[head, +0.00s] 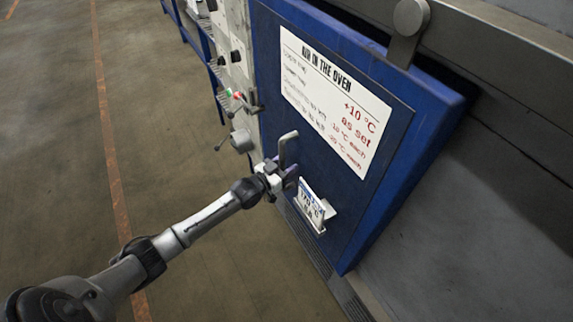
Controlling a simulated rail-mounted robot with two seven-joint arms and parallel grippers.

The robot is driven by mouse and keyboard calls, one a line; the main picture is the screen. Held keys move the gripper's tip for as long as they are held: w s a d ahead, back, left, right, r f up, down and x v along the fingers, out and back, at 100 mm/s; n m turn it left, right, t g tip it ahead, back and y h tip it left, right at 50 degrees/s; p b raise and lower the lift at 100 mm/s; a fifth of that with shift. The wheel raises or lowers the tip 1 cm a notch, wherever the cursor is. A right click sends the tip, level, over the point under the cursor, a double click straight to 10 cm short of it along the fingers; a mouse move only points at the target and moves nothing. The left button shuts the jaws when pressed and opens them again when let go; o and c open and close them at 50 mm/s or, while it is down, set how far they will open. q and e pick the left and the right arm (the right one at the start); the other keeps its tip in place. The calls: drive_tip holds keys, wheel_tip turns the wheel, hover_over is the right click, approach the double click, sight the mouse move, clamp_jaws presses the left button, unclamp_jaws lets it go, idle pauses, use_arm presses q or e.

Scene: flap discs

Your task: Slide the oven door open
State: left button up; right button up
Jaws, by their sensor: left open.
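The blue oven door (355,195) fills the centre of the head view and carries a white sign (335,100) with oven temperatures. A grey bar handle (284,148) stands out near the door's left edge. My left gripper (285,176) is at the lower part of this handle, with its arm reaching in from the lower left. The gripper is open; whether its fingers touch the handle or lie around it cannot be told at this size. My right gripper is not in view.
A small white card holder (315,206) sticks out of the door just right of my left gripper. A control panel (232,60) with knobs and levers is left of the door. A grey rail with a roller hanger (409,22) runs above. Open floor (180,120) lies left.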

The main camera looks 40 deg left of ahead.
use_arm(q)
drive_tip(key=shift+c, duration=0.3)
clamp_jaws()
